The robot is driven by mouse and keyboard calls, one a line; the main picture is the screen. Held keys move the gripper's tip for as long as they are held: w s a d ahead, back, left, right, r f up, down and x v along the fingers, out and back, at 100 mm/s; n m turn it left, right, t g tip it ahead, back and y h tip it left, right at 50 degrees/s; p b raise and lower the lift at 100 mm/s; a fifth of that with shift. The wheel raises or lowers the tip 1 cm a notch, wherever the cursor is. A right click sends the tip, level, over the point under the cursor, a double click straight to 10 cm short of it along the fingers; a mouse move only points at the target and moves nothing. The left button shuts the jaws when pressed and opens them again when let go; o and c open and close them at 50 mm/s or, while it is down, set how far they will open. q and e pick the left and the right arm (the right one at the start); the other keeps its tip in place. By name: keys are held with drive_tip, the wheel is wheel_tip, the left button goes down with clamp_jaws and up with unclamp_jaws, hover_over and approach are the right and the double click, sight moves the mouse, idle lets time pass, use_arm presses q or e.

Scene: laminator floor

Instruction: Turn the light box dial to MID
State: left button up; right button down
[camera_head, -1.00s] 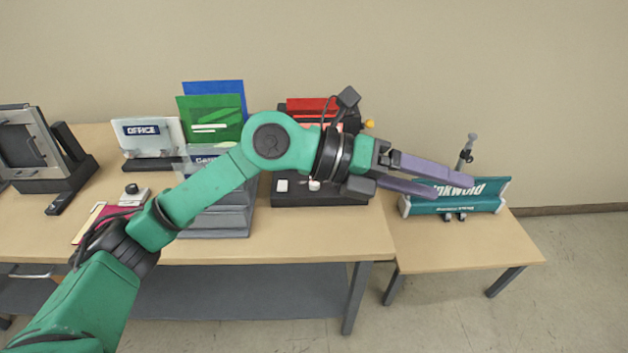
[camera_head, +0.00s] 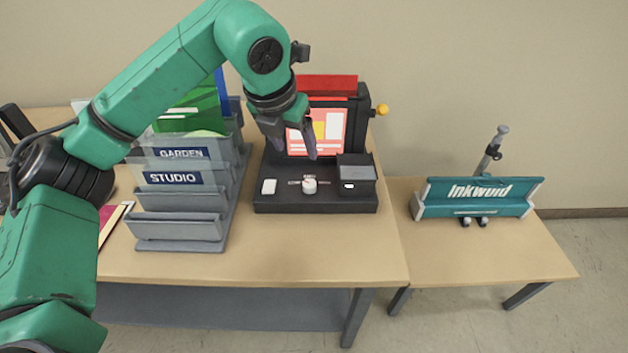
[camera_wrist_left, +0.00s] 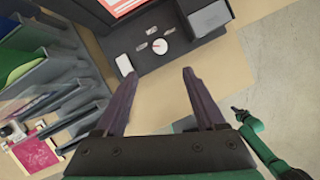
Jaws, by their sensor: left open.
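The light box (camera_head: 262,202) is a black unit with a lit red-and-white panel, standing at the right end of the long table. Its small white dial (camera_head: 309,186) is on the front base, with small labels around it that are too small to read. The dial also shows in the left wrist view (camera_wrist_left: 160,46) with a thin reddish pointer line. My left gripper (camera_head: 296,152) is open and empty, pointing down above the base, in front of the panel. In the left wrist view the dial appears beyond the gap between the fingertips (camera_wrist_left: 159,73), apart from them.
A white switch (camera_head: 269,187) and a grey box (camera_head: 356,175) flank the dial. A grey sorter (camera_head: 180,230) with labelled folders stands close on the left. A yellow knob (camera_head: 381,110) sticks out at right. A teal Inkwold unit (camera_head: 475,207) is on the lower table.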

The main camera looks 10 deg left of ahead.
use_arm(q)
drive_tip(key=f, duration=0.2)
drive_tip(key=p, duration=0.2)
approach(309, 183)
drive_tip(key=x, duration=0.7)
drive_tip(key=shift+w+d+f, duration=0.1)
drive_tip(key=shift+f, duration=0.3)
drive_tip(key=shift+w+f, duration=0.1)
drive_tip(key=shift+f, duration=0.25)
use_arm(e)
drive_tip(key=shift+s+r, duration=0.2)
drive_tip(key=shift+r, duration=0.35)
use_arm(q)
drive_tip(key=shift+c, duration=0.4)
clamp_jaws()
use_arm(e)
drive_tip(key=shift+d, duration=0.1)
